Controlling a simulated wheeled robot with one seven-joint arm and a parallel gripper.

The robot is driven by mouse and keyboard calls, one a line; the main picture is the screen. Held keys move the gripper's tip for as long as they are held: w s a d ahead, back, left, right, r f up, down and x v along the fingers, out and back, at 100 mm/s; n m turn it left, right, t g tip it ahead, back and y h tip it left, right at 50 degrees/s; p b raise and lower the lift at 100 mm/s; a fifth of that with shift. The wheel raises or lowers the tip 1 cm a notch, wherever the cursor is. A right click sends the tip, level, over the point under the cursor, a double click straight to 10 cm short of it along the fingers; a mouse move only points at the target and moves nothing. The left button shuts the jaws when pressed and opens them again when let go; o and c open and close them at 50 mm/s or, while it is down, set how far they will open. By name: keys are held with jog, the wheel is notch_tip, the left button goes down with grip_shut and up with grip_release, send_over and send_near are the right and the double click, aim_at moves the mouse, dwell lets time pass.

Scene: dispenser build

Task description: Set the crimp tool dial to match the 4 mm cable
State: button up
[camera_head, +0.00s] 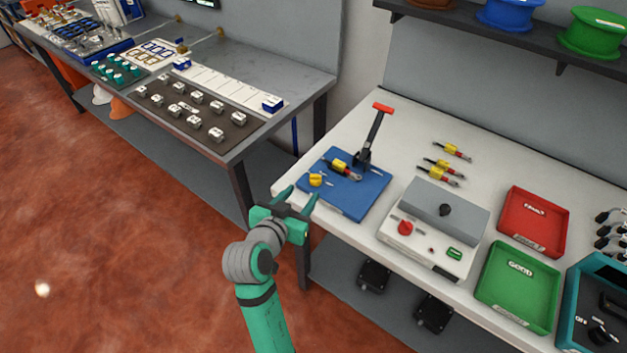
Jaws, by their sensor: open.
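The crimp tool (371,140), a dark upright lever with a red grip, stands at the back of a blue base (352,203) on the white bench. A small yellow dial (316,180) sits at the base's left side; its setting is too small to read. A cable piece with a yellow sleeve (341,167) lies on the base beside the lever. Several similar pieces (453,151) lie on the bench behind. I cannot tell which is the 4 mm cable. My gripper (298,198) is open and empty, in front of the base's left edge near the dial, apparently not touching it.
A grey-white box (424,238) with red and black knobs stands right of the blue base. A red tray (533,218) and a green tray (517,286) lie further right. A grey bench (275,76) stands left, with a floor gap between.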

aim_at(314, 179)
jog(key=x, duration=0.9)
jog(key=shift+w+d+f, duration=0.1)
jog(key=shift+w, duration=0.15)
jog(key=shift+w+d, duration=0.1)
jog(key=shift+d, duration=0.05)
jog(key=shift+f, duration=0.1)
jog(key=c, duration=1)
